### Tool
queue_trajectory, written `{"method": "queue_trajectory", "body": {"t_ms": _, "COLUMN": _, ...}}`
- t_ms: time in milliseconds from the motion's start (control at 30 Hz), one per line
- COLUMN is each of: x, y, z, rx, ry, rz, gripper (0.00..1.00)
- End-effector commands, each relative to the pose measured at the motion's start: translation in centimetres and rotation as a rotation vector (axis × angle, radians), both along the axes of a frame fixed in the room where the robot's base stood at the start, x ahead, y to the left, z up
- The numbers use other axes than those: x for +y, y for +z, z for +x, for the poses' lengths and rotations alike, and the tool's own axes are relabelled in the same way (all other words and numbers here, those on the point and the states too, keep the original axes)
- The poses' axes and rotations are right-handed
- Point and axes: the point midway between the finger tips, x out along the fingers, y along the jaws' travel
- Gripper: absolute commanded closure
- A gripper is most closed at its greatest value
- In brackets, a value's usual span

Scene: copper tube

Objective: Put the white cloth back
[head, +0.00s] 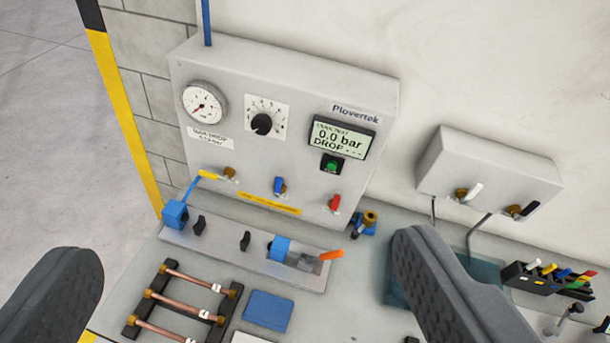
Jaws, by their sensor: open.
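My gripper (245,246) is open, its two dark grey fingers wide apart at the lower left and lower right, with nothing between them up close. A flat white thing (250,339) just shows at the bottom edge, below a flat blue pad (268,310). It is mostly cut off, so I cannot tell whether it is the white cloth. No other cloth is clearly seen. The right finger hides part of the bench.
A grey test panel (290,110) stands at the back with a clamp rail (225,238) before it. Copper tubes (180,312) lie in a rack at lower left. A teal sink-like area (395,288), white tap box (490,170) and black marker rack (530,279) are right.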

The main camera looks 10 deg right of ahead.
Motion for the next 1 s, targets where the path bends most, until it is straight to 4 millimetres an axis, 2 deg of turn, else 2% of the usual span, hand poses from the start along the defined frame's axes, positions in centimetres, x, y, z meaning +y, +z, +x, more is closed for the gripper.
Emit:
{"method": "queue_trajectory", "body": {"t_ms": 33, "x": 0.0, "y": 1.6, "z": -1.2, "rx": -0.038, "ry": -0.014, "rz": 0.028, "gripper": 0.16}}
{"method": "queue_trajectory", "body": {"t_ms": 100, "x": 0.1, "y": 3.1, "z": -2.5, "rx": -0.078, "ry": -0.030, "rz": 0.066, "gripper": 0.16}}
{"method": "queue_trajectory", "body": {"t_ms": 200, "x": 1.4, "y": 4.4, "z": -3.6, "rx": -0.112, "ry": -0.044, "rz": 0.096, "gripper": 0.16}}
{"method": "queue_trajectory", "body": {"t_ms": 567, "x": 1.4, "y": 4.8, "z": -3.9, "rx": -0.123, "ry": -0.048, "rz": 0.111, "gripper": 0.16}}
{"method": "queue_trajectory", "body": {"t_ms": 767, "x": 1.4, "y": 3.3, "z": -3.9, "rx": -0.123, "ry": -0.047, "rz": 0.110, "gripper": 0.16}}
{"method": "queue_trajectory", "body": {"t_ms": 1000, "x": 1.4, "y": -1.5, "z": -3.9, "rx": -0.122, "ry": -0.047, "rz": 0.110, "gripper": 0.16}}
